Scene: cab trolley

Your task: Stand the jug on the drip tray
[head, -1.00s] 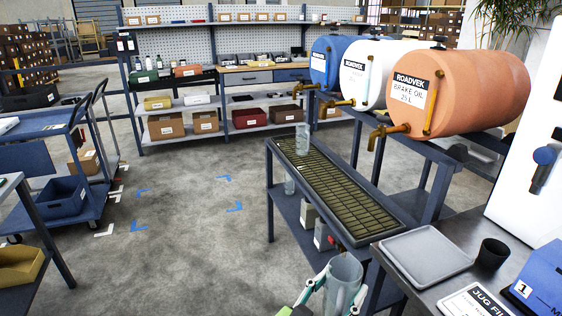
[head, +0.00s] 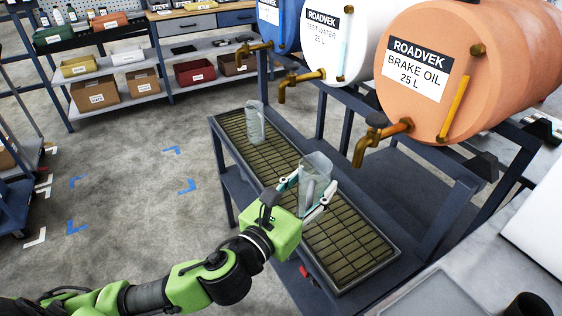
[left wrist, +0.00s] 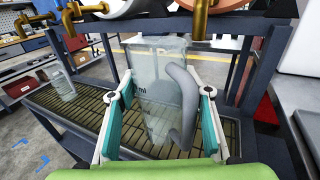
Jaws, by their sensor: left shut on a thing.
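The clear jug (head: 318,170) with a grey handle shows upright between the fingers of my left gripper (head: 303,197), which is shut on it. In the left wrist view the jug (left wrist: 156,75) fills the space between the teal finger pads, with its handle (left wrist: 184,105) on the right. The drip tray (head: 345,285) is a long dark frame with a slatted grid, and the jug is over its middle. I cannot tell whether the jug's base touches the grid. My right gripper is not in view.
A clear bottle-like vessel (head: 255,124) stands at the tray's far end. Blue, white and orange (head: 470,75) drums with brass taps lie above the tray; the orange drum's tap (head: 372,140) is close to the jug. A grey worktop (head: 480,270) is at the lower right.

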